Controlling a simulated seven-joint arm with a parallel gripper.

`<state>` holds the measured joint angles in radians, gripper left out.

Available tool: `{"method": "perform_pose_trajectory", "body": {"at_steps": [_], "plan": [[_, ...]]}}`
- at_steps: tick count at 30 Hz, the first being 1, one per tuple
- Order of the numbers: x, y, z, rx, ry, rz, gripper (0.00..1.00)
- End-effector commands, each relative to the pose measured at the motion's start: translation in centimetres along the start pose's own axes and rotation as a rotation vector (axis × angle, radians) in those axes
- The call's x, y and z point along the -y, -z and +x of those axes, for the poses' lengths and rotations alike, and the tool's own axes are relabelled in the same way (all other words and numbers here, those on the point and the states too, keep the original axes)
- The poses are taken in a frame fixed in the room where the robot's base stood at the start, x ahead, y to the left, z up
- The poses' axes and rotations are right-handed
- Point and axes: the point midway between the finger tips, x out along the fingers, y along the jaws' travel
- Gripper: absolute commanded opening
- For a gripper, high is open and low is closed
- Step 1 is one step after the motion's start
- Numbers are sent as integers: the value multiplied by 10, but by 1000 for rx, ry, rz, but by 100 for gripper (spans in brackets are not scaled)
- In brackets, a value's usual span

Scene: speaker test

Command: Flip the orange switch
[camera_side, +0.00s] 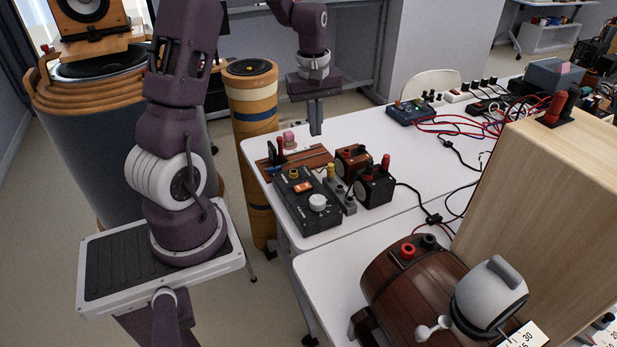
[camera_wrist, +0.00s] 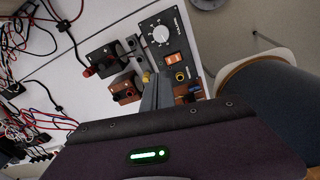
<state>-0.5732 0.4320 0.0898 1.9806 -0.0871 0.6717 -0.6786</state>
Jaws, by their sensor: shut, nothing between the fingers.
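The orange switch (camera_side: 303,187) is a small rocker on the top face of a black control box (camera_side: 308,212), beside a white knob (camera_side: 318,202). In the wrist view the orange switch (camera_wrist: 173,58) shows on the box's panel between the white dial (camera_wrist: 160,34) and a yellow socket (camera_wrist: 180,76). My gripper (camera_side: 316,128) is shut and empty, pointing down above the table, higher than the box and apart from it. In the wrist view its fingers (camera_wrist: 156,84) reach toward the devices, close to the switch in the picture but not seen touching it.
Small boxes with terminals (camera_side: 376,186) stand right of the control box, and a brown board (camera_side: 300,160) lies behind it. Red and black cables (camera_side: 465,128) crowd the table's far right. A wooden barrel-shaped device (camera_side: 410,285) stands in front. White tabletop (camera_side: 370,145) is bare behind the boxes.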

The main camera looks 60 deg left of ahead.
Motion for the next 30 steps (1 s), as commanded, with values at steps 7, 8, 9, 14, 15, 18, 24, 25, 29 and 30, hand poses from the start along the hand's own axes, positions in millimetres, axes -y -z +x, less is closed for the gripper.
{"method": "perform_pose_trajectory", "body": {"at_steps": [7, 8, 9, 14, 15, 18, 24, 25, 29, 30], "plan": [[14, 34, 45, 28, 50, -176, 0], [14, 34, 46, 28, 51, -178, 0], [14, 34, 46, 28, 51, -179, 0], [14, 33, 45, 28, 51, -176, 0], [14, 33, 46, 28, 51, -175, 0], [14, 33, 51, 29, 52, -174, 0], [16, 31, 89, 32, 55, -173, 0], [17, 30, 96, 32, 55, -173, 0], [18, 29, 124, 33, 54, -173, 0], [18, 29, 133, 32, 54, -173, 0]]}}
